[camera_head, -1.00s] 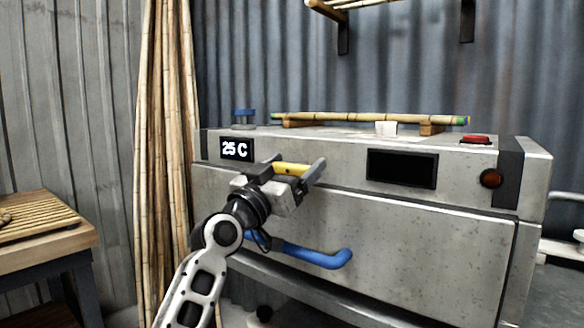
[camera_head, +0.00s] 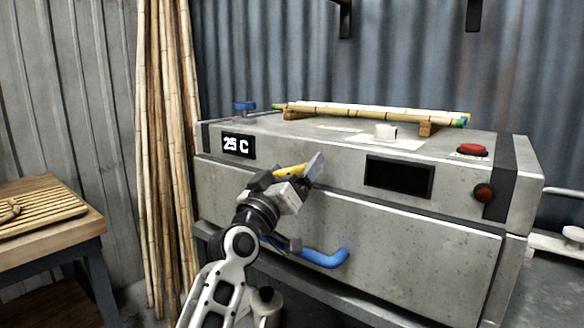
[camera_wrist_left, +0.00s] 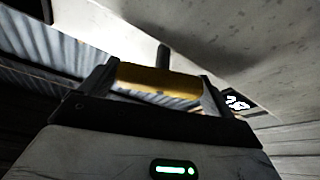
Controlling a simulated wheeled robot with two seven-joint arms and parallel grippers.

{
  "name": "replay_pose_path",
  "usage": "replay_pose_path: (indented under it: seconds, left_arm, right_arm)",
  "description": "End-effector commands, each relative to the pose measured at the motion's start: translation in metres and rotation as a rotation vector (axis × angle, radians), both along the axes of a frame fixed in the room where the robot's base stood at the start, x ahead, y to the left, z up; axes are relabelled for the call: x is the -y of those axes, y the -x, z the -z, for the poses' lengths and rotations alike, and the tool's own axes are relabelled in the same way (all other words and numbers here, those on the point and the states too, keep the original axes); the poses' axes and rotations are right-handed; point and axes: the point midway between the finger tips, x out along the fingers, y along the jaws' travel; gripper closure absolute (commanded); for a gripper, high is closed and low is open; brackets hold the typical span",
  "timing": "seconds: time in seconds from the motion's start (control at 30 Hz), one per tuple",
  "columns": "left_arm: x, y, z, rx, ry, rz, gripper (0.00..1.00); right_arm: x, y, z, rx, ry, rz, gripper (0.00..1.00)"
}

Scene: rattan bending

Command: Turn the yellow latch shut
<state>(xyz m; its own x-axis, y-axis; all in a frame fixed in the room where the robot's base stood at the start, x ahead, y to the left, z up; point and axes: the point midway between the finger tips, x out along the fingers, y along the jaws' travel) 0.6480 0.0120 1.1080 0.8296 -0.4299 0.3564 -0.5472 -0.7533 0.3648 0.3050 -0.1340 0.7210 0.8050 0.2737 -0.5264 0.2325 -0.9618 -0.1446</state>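The yellow latch (camera_head: 290,170) is a short bar on the front of the grey steam box (camera_head: 440,232), below the temperature display. In the head view it slopes slightly up to the right. My left gripper (camera_head: 292,172) is at the latch, its dark fingers spread wide along its length. In the left wrist view the latch (camera_wrist_left: 158,80) fills the gap between the two fingertips (camera_wrist_left: 160,84), and its ends meet the fingers. A dark rod (camera_wrist_left: 163,56) shows behind it. Part of the latch is hidden by the gripper. My right gripper is not in view.
A blue handle (camera_head: 322,258) projects just below my left wrist. Bamboo poles (camera_head: 375,111) lie on top, with a red button (camera_head: 473,150) at right. Tall canes (camera_head: 165,150) and a wooden table (camera_head: 50,215) stand left.

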Motion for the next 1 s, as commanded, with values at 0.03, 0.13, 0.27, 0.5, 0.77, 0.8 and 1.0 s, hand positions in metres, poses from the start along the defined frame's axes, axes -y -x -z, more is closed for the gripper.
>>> replay_pose_path:
  seconds: [0.03, 0.13, 0.27, 0.5, 0.77, 0.8, 1.0]
  left_arm:
    - [0.000, 0.000, 0.001, -0.001, -0.001, 0.000, 0.00]
    - [0.000, 0.000, 0.001, -0.001, -0.001, 0.000, 0.00]
    - [0.000, 0.000, 0.001, 0.000, -0.001, 0.000, 0.00]
    - [-0.012, 0.022, 0.011, -0.001, 0.000, 0.000, 0.00]
    - [-0.039, 0.075, 0.035, -0.001, -0.003, -0.002, 0.00]
    - [-0.043, 0.083, 0.038, -0.002, -0.003, -0.002, 0.00]
    - [-0.059, 0.115, 0.051, -0.002, -0.003, 0.000, 0.00]
  right_arm:
    - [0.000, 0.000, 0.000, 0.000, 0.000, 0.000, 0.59]
    - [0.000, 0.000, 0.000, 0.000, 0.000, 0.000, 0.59]
    - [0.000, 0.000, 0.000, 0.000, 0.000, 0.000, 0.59]
    - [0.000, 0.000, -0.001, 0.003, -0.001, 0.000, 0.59]
    - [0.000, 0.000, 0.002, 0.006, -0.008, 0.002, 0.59]
    - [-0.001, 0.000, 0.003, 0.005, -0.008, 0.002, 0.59]
    - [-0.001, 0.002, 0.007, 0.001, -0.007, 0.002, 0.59]
